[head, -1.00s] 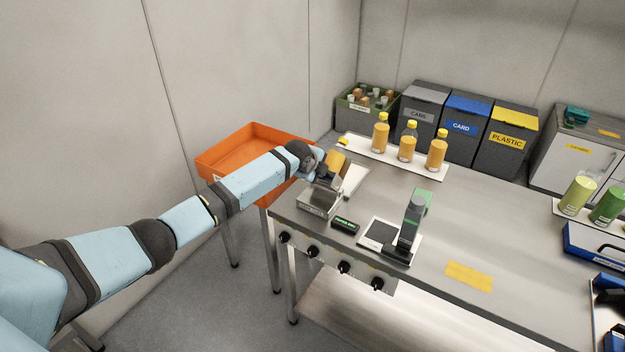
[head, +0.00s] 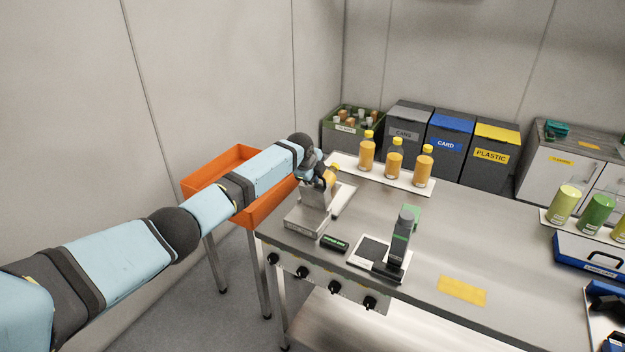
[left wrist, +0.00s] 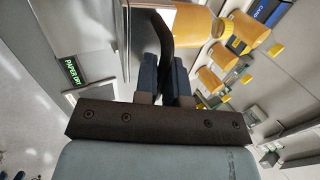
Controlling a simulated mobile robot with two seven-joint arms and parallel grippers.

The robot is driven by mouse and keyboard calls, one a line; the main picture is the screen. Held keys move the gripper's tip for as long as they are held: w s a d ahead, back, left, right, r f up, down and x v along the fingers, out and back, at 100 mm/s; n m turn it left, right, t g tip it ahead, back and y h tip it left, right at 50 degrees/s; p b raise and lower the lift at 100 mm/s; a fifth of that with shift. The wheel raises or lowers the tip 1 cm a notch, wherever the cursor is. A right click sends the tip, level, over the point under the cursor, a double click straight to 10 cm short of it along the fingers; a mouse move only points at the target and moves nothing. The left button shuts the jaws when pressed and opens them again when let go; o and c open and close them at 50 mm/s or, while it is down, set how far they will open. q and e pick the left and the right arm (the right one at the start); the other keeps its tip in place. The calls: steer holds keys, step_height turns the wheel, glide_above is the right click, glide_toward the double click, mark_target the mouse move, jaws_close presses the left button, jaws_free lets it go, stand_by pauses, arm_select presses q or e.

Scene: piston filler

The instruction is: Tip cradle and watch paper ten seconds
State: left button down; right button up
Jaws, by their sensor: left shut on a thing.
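The metal cradle (head: 308,212) stands at the bench's near left corner. A bottle of orange liquid with a yellow cap (head: 331,176) lies tilted in it, partly hidden by my gripper; it also shows in the left wrist view (left wrist: 187,20). My left gripper (head: 316,182) is at the cradle. In the left wrist view, its fingers (left wrist: 164,72) are shut on a dark curved handle (left wrist: 160,38) beside the bottle. A white strip (head: 343,199), possibly the paper, lies right of the cradle. A small display (left wrist: 70,71) reads "PAPER DRY" in green. My right gripper is out of view.
Several orange bottles (head: 395,158) stand on a white board at the back. A device with a green-and-grey column (head: 401,238) stands right of the display. A yellow sheet (head: 462,290) lies on the bench. An orange bin (head: 205,181) is at the left.

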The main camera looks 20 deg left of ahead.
arm_select(q)
steer(key=shift+w, duration=0.25)
stand_by(0.3)
steer(key=c, duration=1.2)
jaws_free()
steer(key=shift+c, duration=0.2)
steer(key=shift+r, duration=0.1)
steer(key=v, duration=1.3)
steer(key=shift+s+r+b, duration=0.2)
steer(key=shift+r+b, duration=0.05)
steer(key=shift+b, duration=0.2)
steer(key=shift+f, duration=0.1)
